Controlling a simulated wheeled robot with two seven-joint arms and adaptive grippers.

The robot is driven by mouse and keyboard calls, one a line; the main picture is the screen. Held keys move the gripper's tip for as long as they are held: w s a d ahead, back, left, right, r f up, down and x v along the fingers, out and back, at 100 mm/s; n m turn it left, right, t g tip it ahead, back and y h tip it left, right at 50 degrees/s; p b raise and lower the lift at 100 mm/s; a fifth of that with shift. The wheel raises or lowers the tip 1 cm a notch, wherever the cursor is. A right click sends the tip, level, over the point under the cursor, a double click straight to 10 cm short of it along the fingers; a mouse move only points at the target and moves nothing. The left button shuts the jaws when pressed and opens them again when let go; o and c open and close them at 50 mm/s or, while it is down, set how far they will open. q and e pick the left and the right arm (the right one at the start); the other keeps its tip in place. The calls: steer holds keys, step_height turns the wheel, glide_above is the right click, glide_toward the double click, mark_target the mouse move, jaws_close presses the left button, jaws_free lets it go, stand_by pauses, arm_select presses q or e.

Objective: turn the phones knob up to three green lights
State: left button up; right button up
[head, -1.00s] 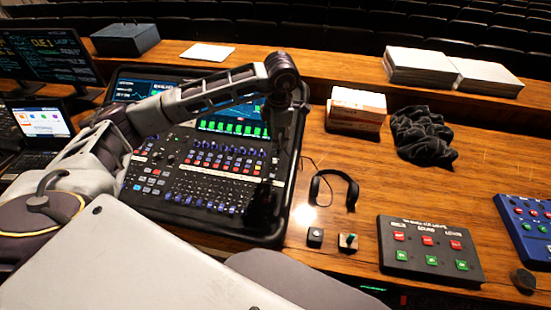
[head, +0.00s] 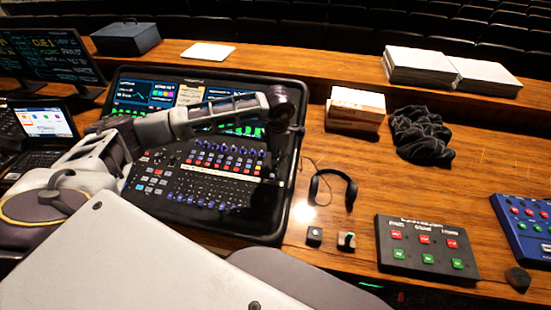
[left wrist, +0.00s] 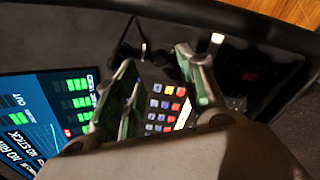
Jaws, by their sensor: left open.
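The mixing desk (head: 215,205) is a black console with rows of coloured buttons and blue knobs below lit screens. My left arm reaches across it from the left. My left gripper (head: 273,178) hangs dark over the desk's right edge, hard to make out in the head view. In the left wrist view the gripper (left wrist: 157,62) is open, its two fingers apart, with coloured buttons (left wrist: 165,105) visible between them. A dark round shape, maybe a knob (left wrist: 130,45), lies beyond the fingers. I cannot identify the phones knob. Green meter bars (left wrist: 78,102) show on a screen.
Headphones (head: 352,190) lie right of the desk. A white box (head: 356,110), dark cloth (head: 420,137) and blue panel (head: 524,225) are further right. Bare wood lies between.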

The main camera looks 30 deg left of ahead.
arm_select(q)
steer(key=shift+w+a+f+p, duration=0.15)
steer(key=shift+f+p, duration=0.1)
steer(key=shift+f, duration=1.05)
steer(key=shift+w+a+f+p, duration=0.1)
steer(key=shift+w+f+p, duration=0.1)
steer(key=shift+f, duration=1.1)
jaws_close()
